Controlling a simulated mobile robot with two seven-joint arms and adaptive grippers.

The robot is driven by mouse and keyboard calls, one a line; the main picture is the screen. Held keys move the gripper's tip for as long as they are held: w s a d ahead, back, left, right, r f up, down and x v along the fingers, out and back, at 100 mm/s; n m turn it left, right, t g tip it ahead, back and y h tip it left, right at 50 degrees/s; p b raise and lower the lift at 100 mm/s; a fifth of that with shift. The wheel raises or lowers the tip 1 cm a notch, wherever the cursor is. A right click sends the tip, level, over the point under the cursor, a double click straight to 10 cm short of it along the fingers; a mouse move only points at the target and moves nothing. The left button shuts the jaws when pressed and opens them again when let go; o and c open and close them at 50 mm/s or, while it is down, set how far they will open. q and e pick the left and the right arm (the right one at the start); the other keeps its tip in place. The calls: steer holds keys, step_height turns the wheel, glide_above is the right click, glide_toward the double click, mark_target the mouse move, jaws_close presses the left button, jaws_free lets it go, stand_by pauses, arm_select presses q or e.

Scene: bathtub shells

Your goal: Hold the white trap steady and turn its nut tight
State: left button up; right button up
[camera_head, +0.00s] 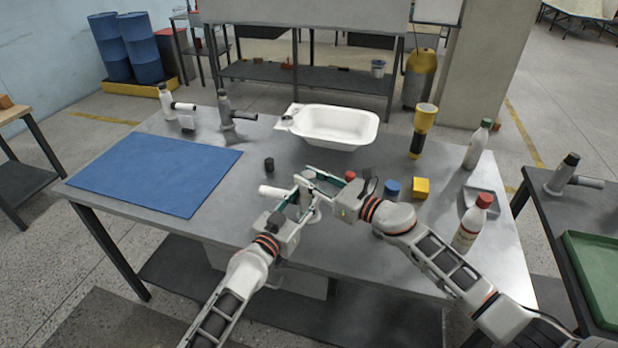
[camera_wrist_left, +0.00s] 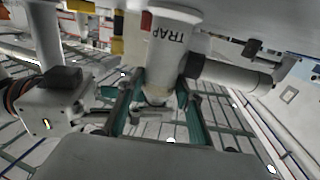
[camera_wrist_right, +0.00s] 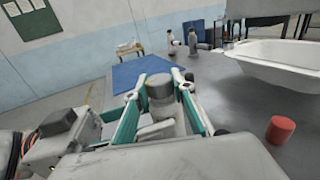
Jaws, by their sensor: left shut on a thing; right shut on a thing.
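The white trap (camera_wrist_left: 172,48), marked "TRAP", stands upright near the front middle of the table. My left gripper (camera_wrist_left: 158,88) is shut on the trap's body, one finger on each side. My right gripper (camera_wrist_right: 164,80) is shut on the grey nut (camera_wrist_right: 160,88) at the trap's top. In the head view the fingers of both grippers (camera_head: 299,192) (camera_head: 311,179) meet close together and hide most of the trap and nut.
A white tub (camera_head: 345,125) stands behind, with a blue mat (camera_head: 155,172) at left. Two similar fittings (camera_head: 166,100) (camera_head: 226,108) stand at the back left. A yellow block (camera_head: 421,187), blue cap (camera_head: 392,188), yellow torch (camera_head: 422,125) and bottles (camera_head: 472,225) (camera_head: 477,147) crowd the right.

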steer(key=shift+s+a, duration=0.15)
steer(key=o, duration=1.1)
steer(key=shift+d, duration=0.2)
steer(key=v, duration=1.1)
steer(key=shift+s+d, duration=0.2)
steer(key=shift+d, duration=0.15)
